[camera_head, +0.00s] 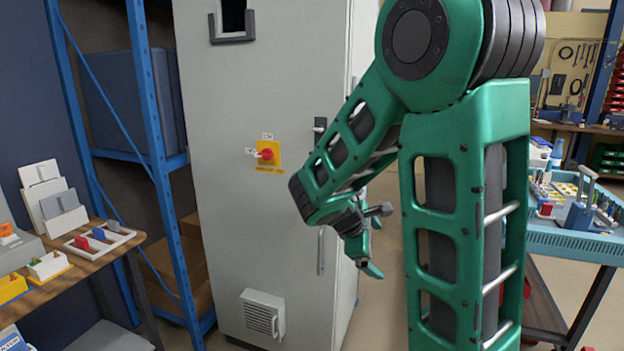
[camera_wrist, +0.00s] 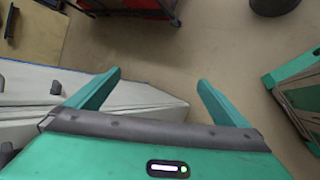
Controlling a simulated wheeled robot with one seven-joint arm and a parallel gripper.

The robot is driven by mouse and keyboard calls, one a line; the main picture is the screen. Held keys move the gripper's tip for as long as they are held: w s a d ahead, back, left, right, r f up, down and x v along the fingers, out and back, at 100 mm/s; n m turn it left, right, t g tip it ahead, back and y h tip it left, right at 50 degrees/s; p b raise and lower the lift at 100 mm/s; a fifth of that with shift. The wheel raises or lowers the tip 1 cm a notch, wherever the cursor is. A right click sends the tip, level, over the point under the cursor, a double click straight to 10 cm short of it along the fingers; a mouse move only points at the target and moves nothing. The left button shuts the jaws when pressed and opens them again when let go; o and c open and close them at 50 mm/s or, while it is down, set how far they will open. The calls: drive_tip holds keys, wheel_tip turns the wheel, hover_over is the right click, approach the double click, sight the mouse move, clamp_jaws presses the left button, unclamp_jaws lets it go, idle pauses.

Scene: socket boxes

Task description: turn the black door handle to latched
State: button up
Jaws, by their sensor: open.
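A tall light-grey cabinet (camera_head: 240,200) stands in the middle of the head view. A small dark fitting (camera_head: 319,124), perhaps the black door handle, sits high near the right edge of its front. My arm partly covers that area, and its latch position is too small to tell. My gripper (camera_head: 374,246) is open and empty, in front of the cabinet's right side, lower than this fitting.
A red rotary switch (camera_head: 266,154) on a yellow plate and a vent (camera_head: 262,316) are on the cabinet front. A long grey bar (camera_head: 321,250) is lower down. A blue rack (camera_head: 150,100) and wooden bench (camera_head: 85,262) stand left, a blue cart (camera_head: 570,238) right.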

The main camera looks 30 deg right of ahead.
drive_tip(key=w+a+r+n+t+h, duration=0.3)
drive_tip(key=w+a+r+n+t, duration=0.25)
drive_tip(key=w+n, duration=0.3)
drive_tip(key=w+a+r+n+t+h, duration=0.35)
drive_tip(key=w+a+r+n, duration=0.35)
drive_tip(key=w, duration=0.3)
drive_tip(key=w+d+n, duration=0.1)
drive_tip(key=w+d, duration=0.5)
drive_tip(key=d, duration=0.2)
drive_tip(key=shift+w+d+r+y, duration=0.15)
drive_tip(key=shift+d+y, duration=0.2)
drive_tip(key=shift+d, duration=0.05)
drive_tip(key=shift+c, duration=0.6)
drive_tip(key=c, duration=0.8)
